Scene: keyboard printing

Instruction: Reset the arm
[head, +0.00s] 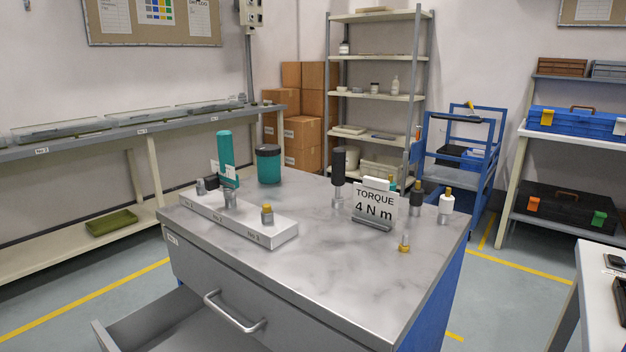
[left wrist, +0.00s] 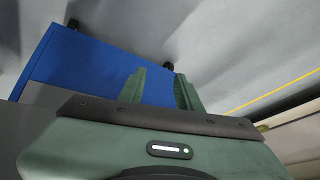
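My left gripper (left wrist: 160,88) shows in the left wrist view. Its two green fingers stand apart with nothing held between them. Behind them are a blue panel (left wrist: 85,68) and grey floor, with no workpiece close to the fingertips. Neither of my arms shows in the head view, and my right gripper is in no view. In the head view, a grey workbench (head: 330,280) carries a white numbered block (head: 245,228), with a teal-handled tool (head: 226,160) upright at its middle position.
A sign reading "TORQUE 4 N m" (head: 374,208) stands on the bench beside a black-handled tool (head: 338,168) and several small tools. A teal canister (head: 268,165) stands behind the block. The bench drawer (head: 190,320) is pulled open. A white table (head: 602,280) edges in at right.

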